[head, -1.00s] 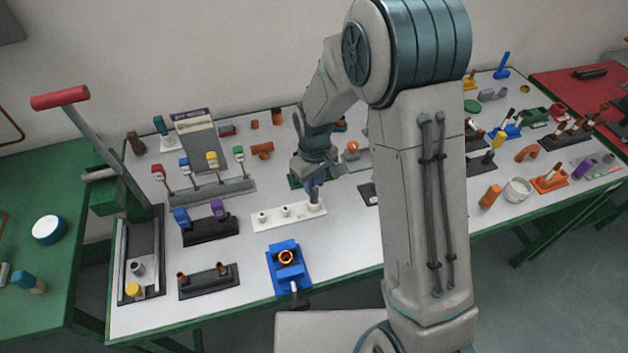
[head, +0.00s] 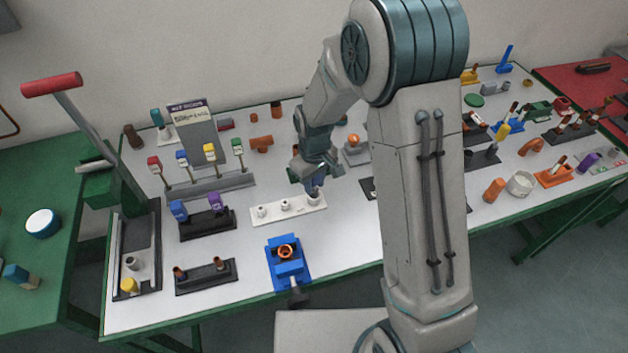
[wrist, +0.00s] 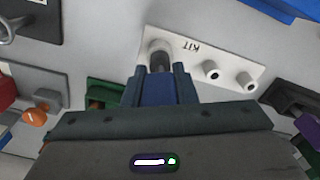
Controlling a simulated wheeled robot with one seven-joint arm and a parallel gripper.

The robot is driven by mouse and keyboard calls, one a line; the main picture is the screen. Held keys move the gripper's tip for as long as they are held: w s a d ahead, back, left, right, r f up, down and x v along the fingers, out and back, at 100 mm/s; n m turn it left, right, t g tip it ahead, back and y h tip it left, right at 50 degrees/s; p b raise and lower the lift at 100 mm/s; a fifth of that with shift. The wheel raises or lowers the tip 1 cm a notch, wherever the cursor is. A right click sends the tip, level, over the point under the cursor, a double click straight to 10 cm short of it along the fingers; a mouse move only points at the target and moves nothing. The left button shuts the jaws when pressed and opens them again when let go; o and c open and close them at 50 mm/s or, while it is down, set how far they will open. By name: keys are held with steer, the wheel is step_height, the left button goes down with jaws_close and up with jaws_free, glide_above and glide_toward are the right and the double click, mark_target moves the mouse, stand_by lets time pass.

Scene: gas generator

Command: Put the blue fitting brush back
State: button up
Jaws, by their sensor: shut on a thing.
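My gripper (head: 315,183) is shut on the blue fitting brush (wrist: 157,92). In the wrist view the brush's blue handle sits between the two fingers. Its dark lower end meets the end socket of the white holder (wrist: 188,46), which is marked KIT. I cannot tell how deep the brush is in that socket. In the head view the white holder (head: 270,212) lies on the table, with the gripper over its right-hand socket. The gripper hides most of the brush in the head view.
A blue fixture (head: 288,268) with a copper ring stands in front of the holder. A black stand (head: 207,228) with blue and purple pieces is to the left. A green block (wrist: 100,97) lies near the gripper. Bare table shows around the holder.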

steer(key=shift+f+b, duration=0.8)
steer(key=shift+f, duration=0.3)
steer(key=shift+f, duration=0.1)
steer(key=o, duration=0.9)
step_height(320, 180, up, 14)
steer(key=shift+f+b, duration=0.1)
steer(key=shift+b, duration=0.45)
steer(key=s+d+r+m+t, duration=0.1)
steer(key=s+d+r+m, duration=0.2)
steer(key=s+d, duration=0.4)
steer(key=s+d+r+m+t, duration=0.2)
steer(key=s+d, duration=0.4)
steer(key=s, duration=0.6)
steer(key=r+m, duration=0.1)
steer(key=m, duration=0.1)
steer(key=shift+d+m, duration=0.35)
steer(key=shift+m, duration=0.05)
